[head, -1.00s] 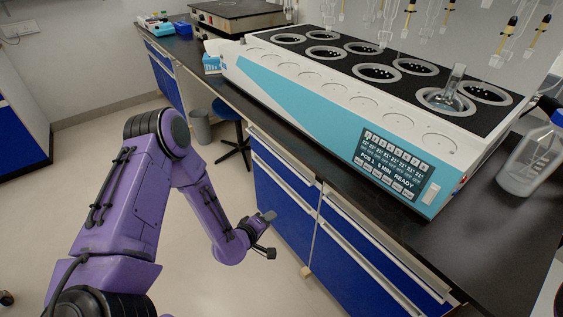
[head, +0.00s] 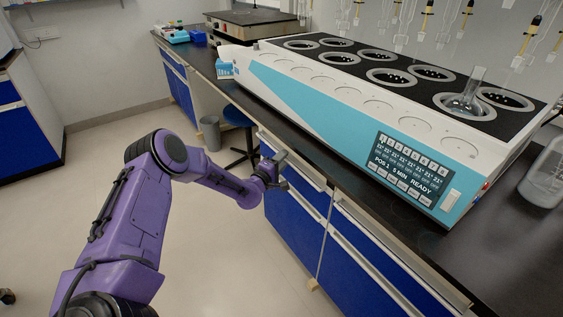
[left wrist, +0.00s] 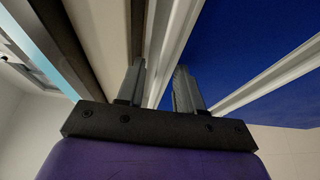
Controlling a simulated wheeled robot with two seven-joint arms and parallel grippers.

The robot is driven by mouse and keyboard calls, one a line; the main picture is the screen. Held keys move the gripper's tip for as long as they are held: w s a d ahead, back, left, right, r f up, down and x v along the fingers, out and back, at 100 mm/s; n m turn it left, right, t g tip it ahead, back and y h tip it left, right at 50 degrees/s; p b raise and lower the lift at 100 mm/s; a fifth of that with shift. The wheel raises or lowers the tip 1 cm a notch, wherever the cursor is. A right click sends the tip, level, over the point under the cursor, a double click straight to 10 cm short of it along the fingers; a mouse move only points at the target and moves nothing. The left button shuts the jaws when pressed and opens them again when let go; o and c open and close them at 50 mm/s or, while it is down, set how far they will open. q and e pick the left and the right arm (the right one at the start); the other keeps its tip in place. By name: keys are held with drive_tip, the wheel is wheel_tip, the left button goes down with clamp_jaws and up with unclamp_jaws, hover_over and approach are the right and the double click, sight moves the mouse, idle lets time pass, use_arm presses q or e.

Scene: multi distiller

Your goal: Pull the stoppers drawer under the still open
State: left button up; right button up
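The still (head: 330,105) is a long white and turquoise unit with round wells on the dark bench. Under it are blue drawers with pale handle rails. The top left drawer's pale rail (head: 309,174) is beside my left gripper (head: 281,167), and this drawer looks shut. No label shows which drawer holds stoppers. In the left wrist view my left gripper (left wrist: 160,72) has its two fingers apart, with a pale rail (left wrist: 174,40) running close to and behind the gap. I cannot tell whether they touch it. My right gripper is not in view.
A glass flask (head: 470,92) stands in a well of the still. A clear bottle (head: 545,175) stands at the bench's right. A blue stool (head: 238,118) and a grey bin (head: 210,132) stand left of the drawers. The floor before the drawers is clear.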

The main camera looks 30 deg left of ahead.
use_arm(q)
clamp_jaws()
idle(1.4)
